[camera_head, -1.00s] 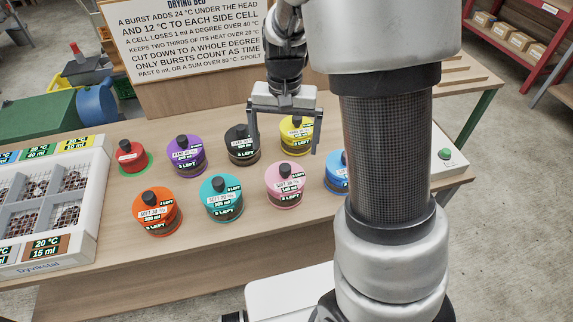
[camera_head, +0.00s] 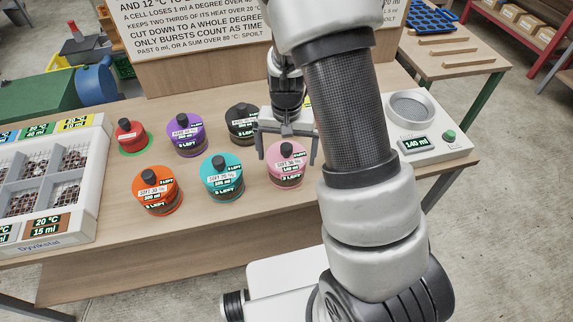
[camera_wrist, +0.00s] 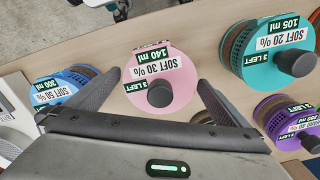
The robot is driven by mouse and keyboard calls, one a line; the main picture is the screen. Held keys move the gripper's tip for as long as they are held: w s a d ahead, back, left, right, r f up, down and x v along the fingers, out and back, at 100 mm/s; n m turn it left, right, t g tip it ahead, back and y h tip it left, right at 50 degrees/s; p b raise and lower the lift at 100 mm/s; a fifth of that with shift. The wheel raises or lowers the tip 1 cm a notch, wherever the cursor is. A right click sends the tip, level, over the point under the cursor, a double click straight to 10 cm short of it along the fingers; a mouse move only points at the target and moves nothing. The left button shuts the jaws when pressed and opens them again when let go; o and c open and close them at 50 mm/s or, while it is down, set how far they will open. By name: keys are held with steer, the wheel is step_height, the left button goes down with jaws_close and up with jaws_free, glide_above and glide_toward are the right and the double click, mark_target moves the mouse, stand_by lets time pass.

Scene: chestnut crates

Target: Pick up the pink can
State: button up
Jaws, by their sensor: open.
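The pink can (camera_head: 285,168) stands upright on the wooden table, with a dark knob on its lid and a "SOFT 30 %" label. In the wrist view the pink can (camera_wrist: 160,78) shows its 140 ml and "3 LEFT" tags. My gripper (camera_head: 287,158) is open and empty, just above and behind the can. In the wrist view my gripper's fingers (camera_wrist: 160,92) stand on either side of the near part of the can's lid, apart from it. Whether the fingertips are down beside the can's body cannot be told.
A teal can (camera_head: 222,178) stands left of the pink can, with orange (camera_head: 158,192), purple (camera_head: 186,136) and black (camera_head: 242,128) cans nearby. A blue can (camera_wrist: 66,92) is on its other side. A scale (camera_head: 412,120) reads 140 ml. A white drying tray (camera_head: 92,200) stands left.

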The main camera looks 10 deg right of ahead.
mark_target(286, 162)
step_height(286, 162, down, 4)
steer(key=shift+w+f, duration=0.1)
steer(key=shift+f, duration=0.1)
steer(key=shift+r, duration=0.1)
steer(key=c, duration=1.3)
